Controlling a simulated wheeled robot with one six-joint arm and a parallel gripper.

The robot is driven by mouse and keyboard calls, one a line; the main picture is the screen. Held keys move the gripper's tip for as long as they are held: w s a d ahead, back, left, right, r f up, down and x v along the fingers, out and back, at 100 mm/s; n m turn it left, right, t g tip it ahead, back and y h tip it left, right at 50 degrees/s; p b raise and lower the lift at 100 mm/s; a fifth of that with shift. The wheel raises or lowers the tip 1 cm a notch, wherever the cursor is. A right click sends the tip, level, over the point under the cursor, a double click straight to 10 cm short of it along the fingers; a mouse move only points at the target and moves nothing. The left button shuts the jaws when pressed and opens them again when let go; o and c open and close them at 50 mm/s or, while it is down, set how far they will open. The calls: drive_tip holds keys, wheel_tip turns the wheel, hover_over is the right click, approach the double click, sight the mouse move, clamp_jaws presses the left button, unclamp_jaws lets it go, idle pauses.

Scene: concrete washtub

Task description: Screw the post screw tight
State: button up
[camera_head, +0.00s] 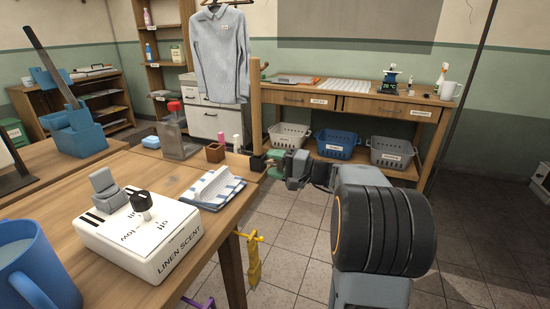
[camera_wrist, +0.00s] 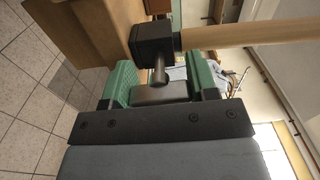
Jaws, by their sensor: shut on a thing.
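The wooden post (camera_head: 255,105) stands upright at the table's far right corner, in a black clamp (camera_head: 258,162). In the wrist view the post (camera_wrist: 250,34) runs off to the right from the clamp block (camera_wrist: 152,42). The dark post screw (camera_wrist: 159,74) sticks out of the block towards my gripper (camera_wrist: 161,82). The green fingers lie on either side of the screw, and my gripper is shut on it. Where the pads touch the screw is partly hidden. In the head view my gripper (camera_head: 274,158) reaches the clamp from the right, and the screw cannot be made out.
On the wooden table (camera_head: 95,178) stand a white dial box (camera_head: 138,235), a blue mug (camera_head: 35,265), folded cloth (camera_head: 212,187) and a glass dispenser (camera_head: 178,135). A grey shirt (camera_head: 220,55) hangs behind the post. Open tiled floor (camera_head: 285,235) lies right of the table.

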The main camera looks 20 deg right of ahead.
drive_tip(key=m+p, duration=0.4)
drive_tip(key=shift+r+m, duration=0.15)
drive_tip(key=shift+m, duration=0.15)
drive_tip(key=m+p, duration=0.5)
drive_tip(key=p, duration=0.1)
drive_tip(key=shift+a, duration=0.1)
drive_tip(key=m+p, duration=0.5)
drive_tip(key=p, duration=0.1)
drive_tip(key=shift+s+m, duration=0.1)
drive_tip(key=shift+m, duration=0.2)
drive_tip(key=m+p, duration=0.2)
drive_tip(key=p, duration=0.1)
drive_tip(key=shift+f+m, duration=0.25)
drive_tip(key=shift+m, duration=0.15)
drive_tip(key=shift+f+p, duration=0.1)
drive_tip(key=shift+p, duration=0.2)
drive_tip(key=shift+m, duration=0.3)
drive_tip(key=o, duration=0.9)
